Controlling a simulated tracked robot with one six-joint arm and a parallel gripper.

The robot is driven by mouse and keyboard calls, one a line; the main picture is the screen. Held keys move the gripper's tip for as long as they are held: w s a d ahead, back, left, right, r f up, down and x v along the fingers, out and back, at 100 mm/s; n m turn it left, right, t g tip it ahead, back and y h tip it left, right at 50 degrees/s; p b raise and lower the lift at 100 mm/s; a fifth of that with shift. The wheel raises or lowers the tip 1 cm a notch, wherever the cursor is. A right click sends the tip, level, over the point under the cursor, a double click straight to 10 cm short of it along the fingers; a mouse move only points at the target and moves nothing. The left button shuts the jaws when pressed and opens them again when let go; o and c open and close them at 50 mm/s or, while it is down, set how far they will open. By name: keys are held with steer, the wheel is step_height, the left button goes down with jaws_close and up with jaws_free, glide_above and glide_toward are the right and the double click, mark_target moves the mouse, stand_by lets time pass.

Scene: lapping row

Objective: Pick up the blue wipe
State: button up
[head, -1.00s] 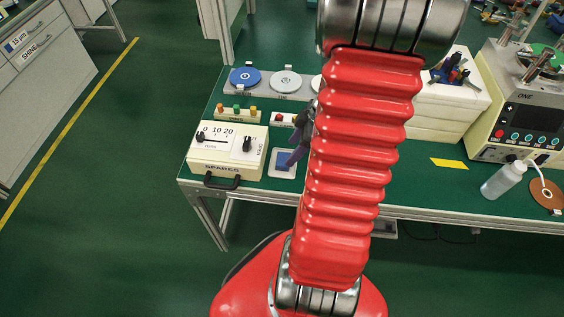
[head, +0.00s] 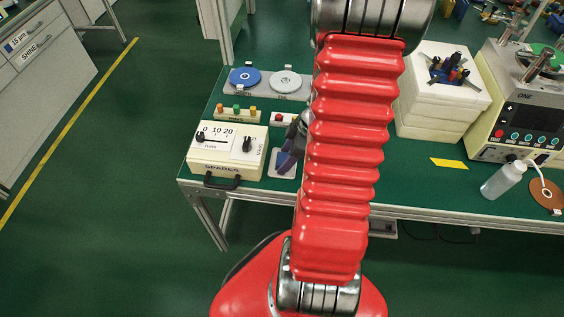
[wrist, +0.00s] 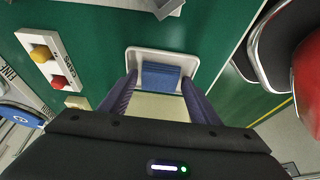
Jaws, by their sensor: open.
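The blue wipe (wrist: 160,76) lies folded in a small white tray (wrist: 150,53) in the wrist view. My gripper (wrist: 159,84) is open, with one dark finger on each side of the wipe's lower part. The fingers are apart from each other and nothing is held. I cannot tell how high the fingertips are above the tray. In the head view my gripper (head: 290,152) is over the tray (head: 281,168), beside my red arm, and it hides the wipe there.
The cream SPARES box (head: 228,152) stands close left of the tray. Blue and white discs (head: 245,77) lie further back. White stacked blocks (head: 437,95) and a bottle (head: 503,180) stand to the right.

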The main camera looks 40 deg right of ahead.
steer(key=shift+c, duration=0.4)
steer(key=c, duration=0.7)
steer(key=shift+r, duration=0.2)
step_height(320, 180, up, 10)
steer(key=shift+f, duration=0.15)
stand_by(0.6)
